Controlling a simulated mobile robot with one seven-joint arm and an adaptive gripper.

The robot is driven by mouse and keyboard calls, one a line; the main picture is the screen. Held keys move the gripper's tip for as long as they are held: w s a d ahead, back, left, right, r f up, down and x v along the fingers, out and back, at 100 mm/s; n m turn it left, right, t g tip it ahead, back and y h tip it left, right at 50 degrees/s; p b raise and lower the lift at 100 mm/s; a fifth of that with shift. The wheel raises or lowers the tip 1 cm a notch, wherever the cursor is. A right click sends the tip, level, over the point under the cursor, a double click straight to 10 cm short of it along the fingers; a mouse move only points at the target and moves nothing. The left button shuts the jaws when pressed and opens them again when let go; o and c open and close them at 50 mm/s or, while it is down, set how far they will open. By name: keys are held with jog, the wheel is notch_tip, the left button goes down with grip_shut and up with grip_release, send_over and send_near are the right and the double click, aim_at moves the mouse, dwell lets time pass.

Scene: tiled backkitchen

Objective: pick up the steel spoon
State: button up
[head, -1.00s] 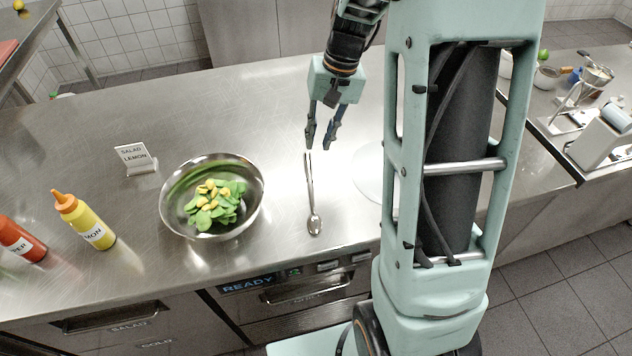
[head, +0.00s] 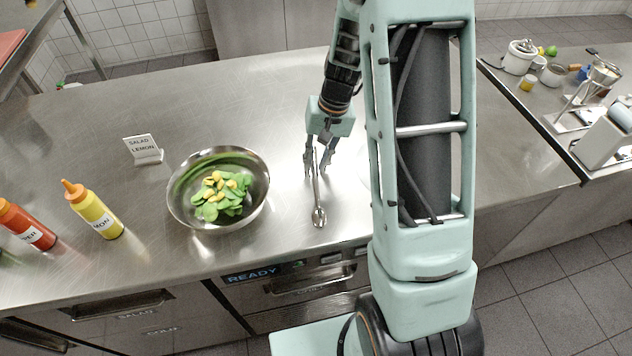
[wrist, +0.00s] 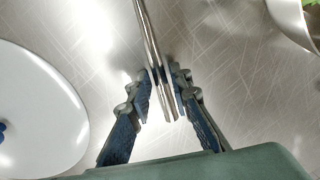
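The steel spoon (head: 318,205) lies on the steel counter, its bowl toward the front edge and its handle pointing away. My gripper (head: 317,163) is low over the handle, pointing down, with its fingers apart on either side of it. In the wrist view the spoon's handle (wrist: 151,40) runs between the two blue-padded fingers of my gripper (wrist: 165,78), and its end shows between them. I see no clear grip on the handle. The spoon's bowl is outside the wrist view.
A metal bowl (head: 180,211) of green leaves and yellow pieces stands left of the spoon. A white round plate (wrist: 40,110) lies on the other side, mostly hidden by my arm in the head view. A yellow bottle (head: 97,214), a red bottle (head: 28,228) and a sign (head: 143,149) stand further left.

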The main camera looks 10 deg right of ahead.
jog(key=shift+c, duration=0.4)
grip_shut()
